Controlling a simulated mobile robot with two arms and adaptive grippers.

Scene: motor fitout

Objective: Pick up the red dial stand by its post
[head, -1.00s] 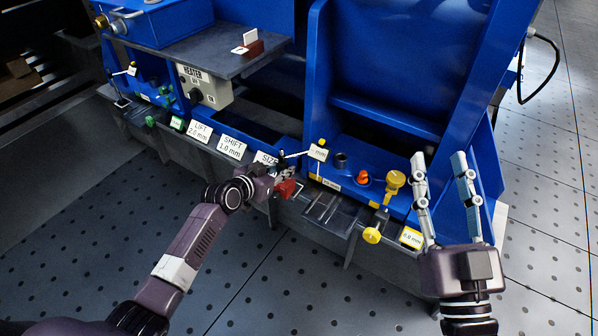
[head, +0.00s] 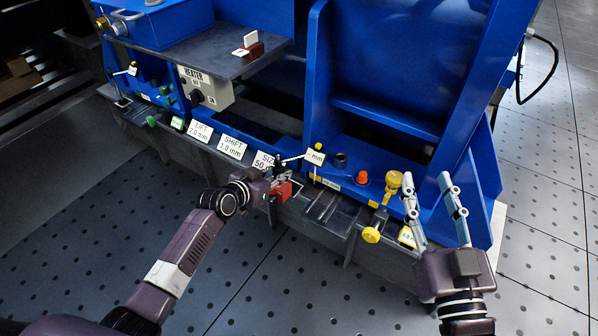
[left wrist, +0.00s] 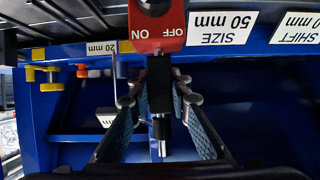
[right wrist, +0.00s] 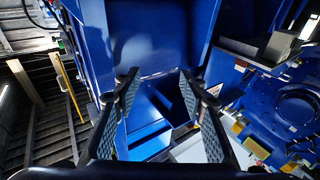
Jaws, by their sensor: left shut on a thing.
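The red dial stand (head: 283,191) is at the front edge of the bench, right of the SIZE 50 mm label. In the left wrist view its red base (left wrist: 157,28) shows ON and OFF lettering and a dark knob. Its black post (left wrist: 160,78) runs between the fingers of my left gripper (left wrist: 160,95). My left gripper (head: 280,174) is shut on the post. I cannot tell whether the base touches the bench. My right gripper (head: 428,182) is open and empty in front of the bench's right side; it also shows in the right wrist view (right wrist: 163,78).
Yellow knobs (head: 371,235) and a red knob (head: 362,177) are on the bench to the right. A dark slotted tray (head: 326,206) is just right of the stand. A grey HEATER box (head: 206,88) is further left. The floor in front is clear.

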